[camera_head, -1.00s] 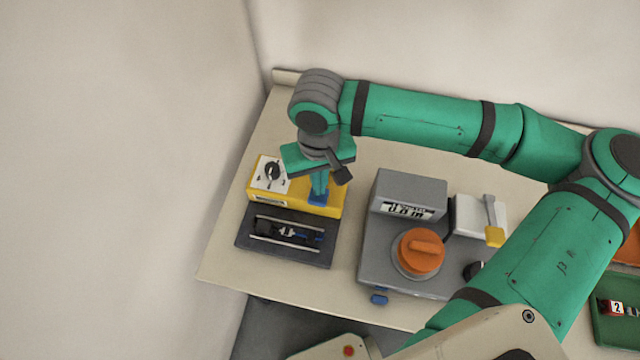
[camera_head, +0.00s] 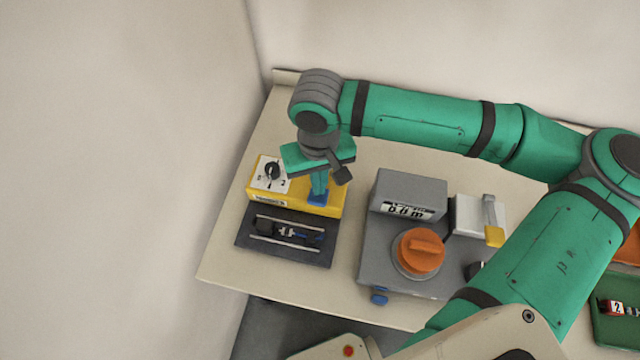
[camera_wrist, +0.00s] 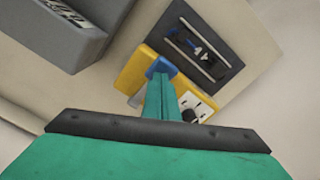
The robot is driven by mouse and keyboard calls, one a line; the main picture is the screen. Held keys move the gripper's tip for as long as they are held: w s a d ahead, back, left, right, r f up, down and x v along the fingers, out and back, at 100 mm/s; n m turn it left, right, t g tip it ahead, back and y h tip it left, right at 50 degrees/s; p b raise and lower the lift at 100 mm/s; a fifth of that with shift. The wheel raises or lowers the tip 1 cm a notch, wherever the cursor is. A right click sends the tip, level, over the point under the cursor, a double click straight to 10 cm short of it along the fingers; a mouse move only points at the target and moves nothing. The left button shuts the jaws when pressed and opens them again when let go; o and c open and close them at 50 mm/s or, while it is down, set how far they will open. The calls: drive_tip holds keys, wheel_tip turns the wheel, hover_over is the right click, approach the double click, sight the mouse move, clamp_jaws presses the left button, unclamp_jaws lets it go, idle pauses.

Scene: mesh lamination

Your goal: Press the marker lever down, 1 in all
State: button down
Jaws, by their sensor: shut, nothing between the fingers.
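The yellow box (camera_head: 297,198) stands at the left of the table, with a white dial plate (camera_head: 270,173) at its left end and a small blue lever-like piece (camera_head: 317,199) near its right end. I take the blue piece for the marker lever, though its shape is partly hidden. My gripper (camera_head: 318,192) is shut and empty and points down, its tips at the blue piece. The wrist view shows the gripper (camera_wrist: 161,78) against the blue piece (camera_wrist: 160,66) on the yellow box (camera_wrist: 138,72). I cannot tell whether they touch or how far down the piece is.
A dark tray (camera_head: 247,240) with rails and small parts lies in front of the yellow box. To the right stands a grey machine (camera_head: 375,240) with a display, an orange knob (camera_head: 420,250) and a yellow-tipped lever (camera_head: 494,236). A green tray (camera_head: 610,332) is at far right.

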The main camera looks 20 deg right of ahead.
drive_tip(key=shift+w, duration=0.1)
drive_tip(key=shift+a, duration=0.1)
drive_tip(key=shift+f, duration=2.4)
drive_tip(key=shift+r, duration=4.65)
